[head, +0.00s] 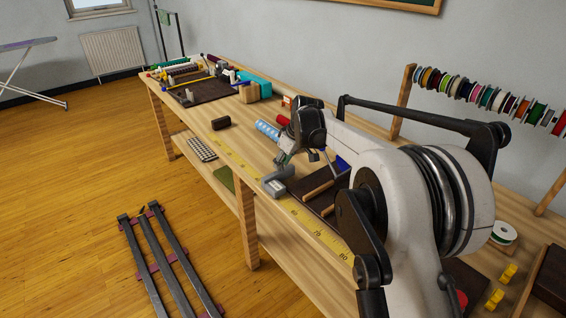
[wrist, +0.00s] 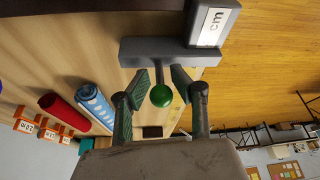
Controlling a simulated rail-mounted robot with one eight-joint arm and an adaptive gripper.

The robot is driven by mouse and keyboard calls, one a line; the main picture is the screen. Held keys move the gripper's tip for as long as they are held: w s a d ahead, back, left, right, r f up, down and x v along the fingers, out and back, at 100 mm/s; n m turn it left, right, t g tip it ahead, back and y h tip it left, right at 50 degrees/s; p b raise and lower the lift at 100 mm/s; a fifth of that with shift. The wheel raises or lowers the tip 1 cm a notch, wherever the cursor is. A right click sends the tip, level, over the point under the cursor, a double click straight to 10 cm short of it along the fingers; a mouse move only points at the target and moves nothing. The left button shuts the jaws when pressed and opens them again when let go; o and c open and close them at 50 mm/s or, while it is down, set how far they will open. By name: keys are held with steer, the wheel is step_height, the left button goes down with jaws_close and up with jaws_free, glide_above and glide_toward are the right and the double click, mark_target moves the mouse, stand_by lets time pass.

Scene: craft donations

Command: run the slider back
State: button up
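The slider (head: 273,187) is a grey block on the yellow ruler strip (head: 318,231) along the bench's front edge. In the wrist view the slider (wrist: 213,22) carries a "cm" label, a grey crossbar and a stem with a green ball knob (wrist: 161,95). My gripper (wrist: 160,82) is open, with one finger on each side of the knob. Small gaps show between the fingers and the knob. In the head view my gripper (head: 284,160) is just behind the slider, and the knob is hidden there.
A blue dotted roll (head: 267,130) and a red roll (head: 283,120) lie near my gripper on the bench. A dark block (head: 220,123) lies farther along. The ruler strip looks clear on both sides of the slider. Thread spools (head: 490,97) hang on the right.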

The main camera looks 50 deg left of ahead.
steer(key=shift+o, duration=1.3)
steer(key=v, duration=1.2)
